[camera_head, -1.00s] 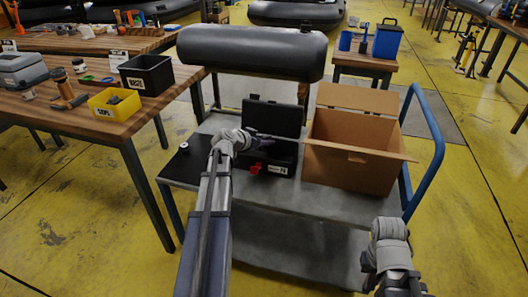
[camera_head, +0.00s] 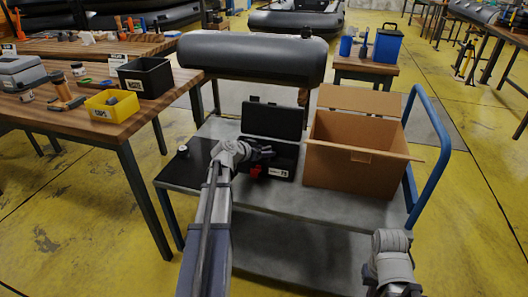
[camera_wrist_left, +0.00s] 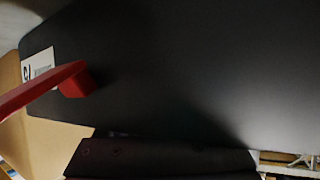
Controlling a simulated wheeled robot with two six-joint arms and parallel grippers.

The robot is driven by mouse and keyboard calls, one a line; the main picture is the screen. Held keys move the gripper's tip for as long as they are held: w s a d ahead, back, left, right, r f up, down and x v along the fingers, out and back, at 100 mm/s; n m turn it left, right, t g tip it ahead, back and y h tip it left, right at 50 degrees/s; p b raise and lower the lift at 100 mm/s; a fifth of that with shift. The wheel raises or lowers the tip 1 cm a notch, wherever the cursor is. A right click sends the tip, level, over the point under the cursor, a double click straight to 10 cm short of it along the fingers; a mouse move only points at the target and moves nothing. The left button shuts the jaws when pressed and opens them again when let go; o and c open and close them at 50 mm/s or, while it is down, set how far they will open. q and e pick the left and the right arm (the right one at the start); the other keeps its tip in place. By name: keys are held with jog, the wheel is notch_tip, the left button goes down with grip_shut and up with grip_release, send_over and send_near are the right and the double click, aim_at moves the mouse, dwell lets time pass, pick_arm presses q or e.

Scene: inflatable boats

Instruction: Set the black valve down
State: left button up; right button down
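My left gripper (camera_head: 265,153) reaches over the open black case (camera_head: 282,160) on the cart. Its fingers are dark against the case, so their opening and anything between them cannot be made out. I cannot pick out a black valve for certain. A small dark round piece with a light top (camera_head: 183,151) stands on the black mat (camera_head: 190,175), left of the gripper. A red part (camera_head: 256,172) shows at the case's front; a red part (camera_wrist_left: 75,80) also shows beside a black surface in the left wrist view. My right arm is at the lower right; its fingers are not clear.
A cardboard box (camera_head: 355,180) stands open right of the case, by the blue cart handle (camera_head: 438,150). A large black tube (camera_head: 250,58) lies behind. A wooden table (camera_head: 120,112) at left bears a yellow bin (camera_head: 112,110) and a black bin (camera_head: 145,80). The cart's front strip is clear.

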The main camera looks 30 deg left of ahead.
pick_arm(q)
jog(key=shift+r+p, duration=0.3)
jog(key=p+v, duration=0.5)
jog(key=v, duration=0.7)
jog(key=shift+f, duration=0.15)
dwell(0.7)
